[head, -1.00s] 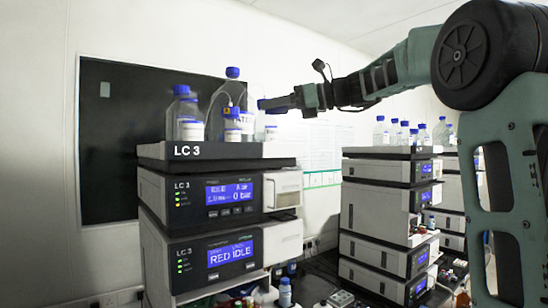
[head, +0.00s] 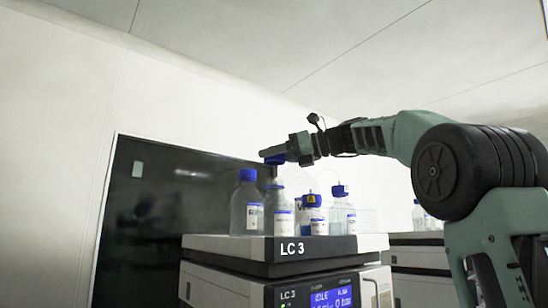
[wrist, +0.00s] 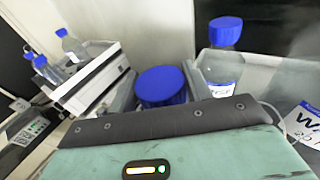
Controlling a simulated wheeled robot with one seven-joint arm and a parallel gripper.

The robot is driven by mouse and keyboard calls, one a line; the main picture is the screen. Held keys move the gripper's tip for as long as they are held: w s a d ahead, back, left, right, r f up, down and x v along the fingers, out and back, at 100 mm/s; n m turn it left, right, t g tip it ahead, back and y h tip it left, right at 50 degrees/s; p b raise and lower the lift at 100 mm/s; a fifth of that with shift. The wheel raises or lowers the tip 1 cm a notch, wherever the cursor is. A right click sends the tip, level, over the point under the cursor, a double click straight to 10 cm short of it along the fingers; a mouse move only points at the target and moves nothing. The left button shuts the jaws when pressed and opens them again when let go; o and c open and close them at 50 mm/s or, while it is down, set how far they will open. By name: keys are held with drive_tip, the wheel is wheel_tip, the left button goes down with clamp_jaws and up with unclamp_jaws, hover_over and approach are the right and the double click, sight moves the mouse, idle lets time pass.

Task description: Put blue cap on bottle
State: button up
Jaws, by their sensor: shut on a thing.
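My gripper (head: 270,154) is shut on a blue cap (head: 275,160), held above the bottles on top of the LC 3 stack. The cap (wrist: 162,86) also shows between the fingers in the wrist view. In the head view, a clear bottle (head: 279,212) with no visible cap stands roughly below the gripper. A gap seems to lie between the held cap and this bottle. The bottle's mouth is small and pale, so exact alignment is hard to tell. In the wrist view, the cap and gripper body hide whatever is beneath them.
A blue-capped bottle (head: 247,205) stands at the left on the LC 3 top tray (head: 232,243). A small blue-capped bottle (head: 312,218) and a tube-fitted bottle (head: 341,212) stand to the right. A capped bottle (wrist: 222,62) is close beside the fingers in the wrist view.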

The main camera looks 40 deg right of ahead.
drive_tip(key=shift+f+b, duration=0.45)
drive_tip(key=shift+f, duration=1.35)
drive_tip(key=shift+f, duration=0.85)
idle(1.4)
drive_tip(key=o, duration=1)
drive_tip(key=b+v, duration=0.4)
drive_tip(key=v, duration=1.3)
drive_tip(key=shift+s+b, duration=0.25)
drive_tip(key=shift+b, duration=0.15)
drive_tip(key=shift+d, duration=0.1)
